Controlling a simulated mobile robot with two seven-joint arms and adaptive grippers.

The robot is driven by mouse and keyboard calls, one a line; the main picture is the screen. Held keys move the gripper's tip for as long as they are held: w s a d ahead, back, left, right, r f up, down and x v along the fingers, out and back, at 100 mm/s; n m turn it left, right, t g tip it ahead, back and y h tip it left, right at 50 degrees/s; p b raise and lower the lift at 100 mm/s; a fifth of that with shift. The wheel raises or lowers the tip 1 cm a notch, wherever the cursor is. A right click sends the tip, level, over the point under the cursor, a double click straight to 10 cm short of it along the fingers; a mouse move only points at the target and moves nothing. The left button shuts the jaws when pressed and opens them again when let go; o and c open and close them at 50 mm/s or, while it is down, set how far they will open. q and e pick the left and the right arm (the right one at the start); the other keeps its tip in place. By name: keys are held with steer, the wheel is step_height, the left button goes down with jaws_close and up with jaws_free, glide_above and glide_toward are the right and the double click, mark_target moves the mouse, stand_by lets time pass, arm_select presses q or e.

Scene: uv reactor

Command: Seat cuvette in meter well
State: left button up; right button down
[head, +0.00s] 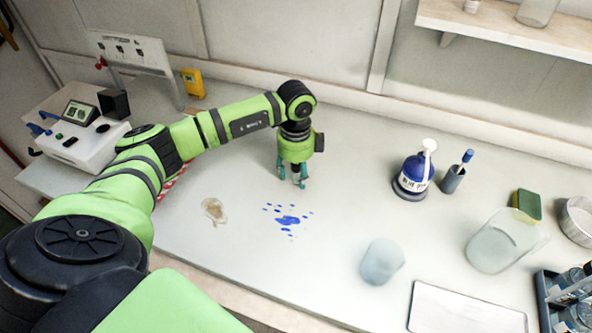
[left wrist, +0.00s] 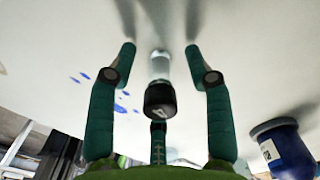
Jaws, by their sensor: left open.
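My left gripper (head: 293,182) points down over the middle of the white bench in the head view. In the left wrist view its two long teal fingers (left wrist: 160,50) are apart. A small clear vial with a black cap, which looks like the cuvette (left wrist: 160,88), is between them, with a gap on each side. The head view hides most of it behind the gripper. The white meter (head: 82,138) stands at the left of the bench, with a display and a dark round opening that looks like the well (head: 103,128). My right gripper is not in view.
Blue spots (head: 288,220) and a brownish spill (head: 213,210) mark the bench near the gripper. A blue bottle (head: 415,175), a frosted cup (head: 381,262), a clear beaker (head: 500,242) and a white tray (head: 465,309) stand to the right. A black box (head: 114,103) is beside the meter.

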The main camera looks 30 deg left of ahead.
arm_select(q)
jaws_close()
steer(key=shift+r, duration=0.15)
